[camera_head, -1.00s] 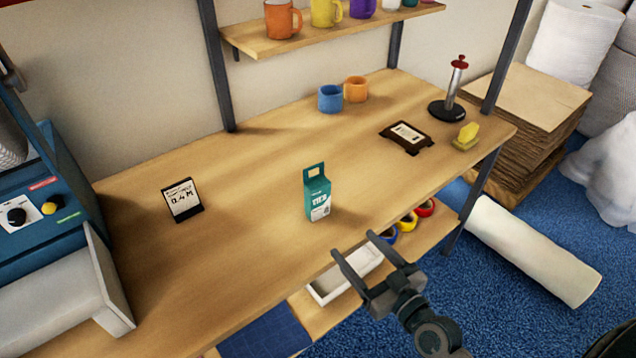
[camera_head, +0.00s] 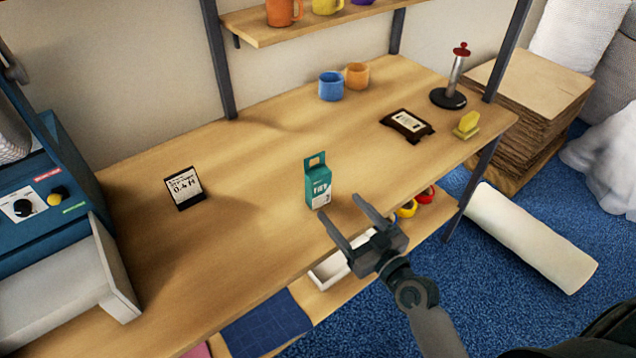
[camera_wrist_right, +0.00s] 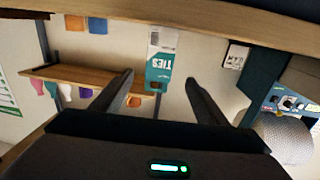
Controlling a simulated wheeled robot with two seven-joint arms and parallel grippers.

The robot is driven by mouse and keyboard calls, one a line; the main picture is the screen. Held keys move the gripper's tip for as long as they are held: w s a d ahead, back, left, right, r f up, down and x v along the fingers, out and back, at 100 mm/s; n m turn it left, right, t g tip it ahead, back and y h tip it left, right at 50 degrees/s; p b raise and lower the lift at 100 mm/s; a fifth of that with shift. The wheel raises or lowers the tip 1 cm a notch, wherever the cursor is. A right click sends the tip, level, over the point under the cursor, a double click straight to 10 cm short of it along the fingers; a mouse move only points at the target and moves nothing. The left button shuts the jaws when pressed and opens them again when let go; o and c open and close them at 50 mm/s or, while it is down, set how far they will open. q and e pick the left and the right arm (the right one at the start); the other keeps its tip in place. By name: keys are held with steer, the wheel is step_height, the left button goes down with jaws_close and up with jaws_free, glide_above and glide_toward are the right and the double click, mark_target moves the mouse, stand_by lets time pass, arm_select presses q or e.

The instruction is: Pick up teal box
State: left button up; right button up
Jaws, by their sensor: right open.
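The teal box (camera_head: 318,183) is a small upright carton with a hang tab on top and a white lower label. It stands on the wooden table (camera_head: 250,240) near its front edge. My right gripper (camera_head: 337,221) is open and empty, just in front of and below the box in the head view, with its fingers pointing toward it. In the right wrist view, which is upside down, the teal box (camera_wrist_right: 159,68) appears between and beyond the two open fingers (camera_wrist_right: 158,82). My left gripper is not in view.
A small sign (camera_head: 184,188) stands left of the box. Blue (camera_head: 330,87) and orange mugs (camera_head: 357,76) stand at the back. A dark-framed item (camera_head: 407,125) and a yellow stamp-like object (camera_head: 467,125) lie to the right. A lower shelf holds a white tray (camera_head: 330,270).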

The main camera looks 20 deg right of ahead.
mark_target(322, 186)
steer(key=p+x, duration=0.1)
steer(key=x, duration=0.4)
steer(key=shift+w+a+r+p, duration=0.1)
steer(key=shift+w+p, duration=0.2)
steer(key=shift+w, duration=0.1)
steer(key=shift+w+a, duration=0.1)
steer(key=shift+w, duration=0.4)
steer(key=shift+w+a+p, duration=0.15)
steer(key=shift+w+p, duration=0.25)
steer(key=shift+w, duration=0.05)
steer(key=p+x, duration=0.1)
steer(key=x, duration=0.2)
steer(key=shift+w+a, duration=0.15)
steer(key=shift+w, duration=0.5)
steer(key=shift+c, duration=0.7)
steer(key=c, duration=1)
